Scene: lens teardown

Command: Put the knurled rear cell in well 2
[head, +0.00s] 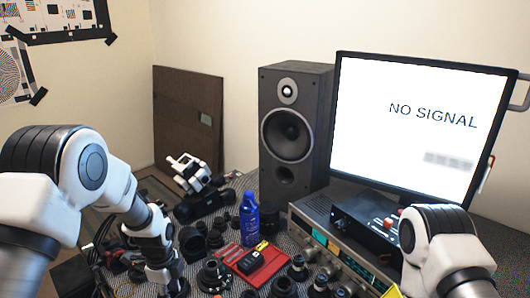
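Several dark ring-shaped and cylindrical lens parts stand on the table, among them one (213,275) left of the red tray and one (297,268) right of it. I cannot tell which is the knurled rear cell. No numbered well can be made out, so well 2 is not identified. My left arm comes down from the left to the table's front edge, and its gripper is not visible. My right arm shows at the lower right, with its gripper outside the picture.
A red tray (232,257) holds a black box (250,262) and a yellow item. A blue bottle (250,219) stands behind it. A speaker (294,130), a monitor (415,125) and a silver amplifier (340,245) with a black unit on top crowd the back and right. A white jointed object (188,171) stands at the back left.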

